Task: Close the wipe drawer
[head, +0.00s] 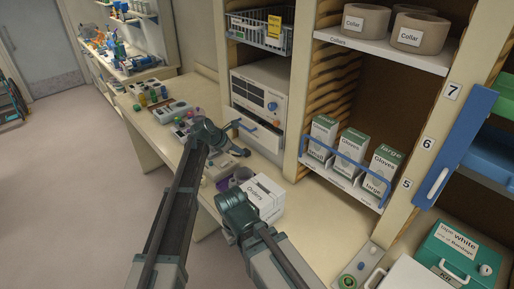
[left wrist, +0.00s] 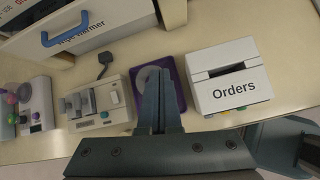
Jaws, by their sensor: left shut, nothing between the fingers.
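The wipe drawer, labelled "Wipe warmer", has a white front (head: 259,136) and a blue handle. It sits under the white warmer unit (head: 259,91) and stands out from it, partly open. In the left wrist view the drawer front (left wrist: 120,18) and blue handle (left wrist: 66,30) are at the upper left. My left gripper (head: 242,152) is just in front of and below the drawer in the head view, apart from the handle. Its fingers (left wrist: 160,78) are shut and empty over the counter. My right arm shows at the lower middle, but its fingers do not show.
A white Orders box (left wrist: 231,77) stands right of the left fingers, and a purple-based item (left wrist: 180,76) lies beneath them. A grey device with knobs (left wrist: 97,103) is to their left. Glove boxes (head: 352,147) fill the shelf at right.

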